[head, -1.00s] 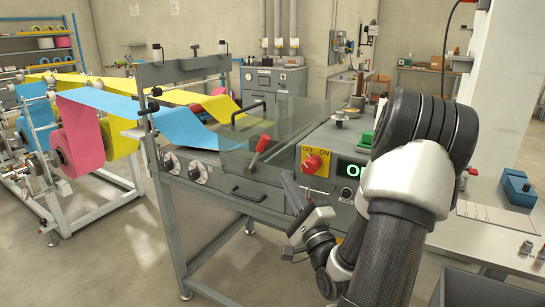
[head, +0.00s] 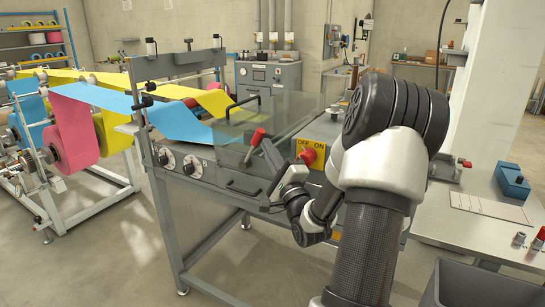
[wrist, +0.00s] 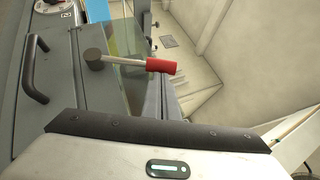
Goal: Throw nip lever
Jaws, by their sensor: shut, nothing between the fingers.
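The nip lever (head: 257,137) has a red grip and stands tilted on the front side of the machine, by the clear guard. In the wrist view its red grip (wrist: 161,65) points right, on a metal rod from a dark round pivot. My gripper (head: 270,152) is shut and empty, just right of the lever in the head view. In the wrist view my gripper's fingers (wrist: 156,82) are together, with tips close by the red grip. I cannot tell whether they touch it.
A clear guard (head: 283,112) covers the machine top. A dark handle (wrist: 33,70) is on the front panel. Blue web (head: 185,123) feeds in from the left.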

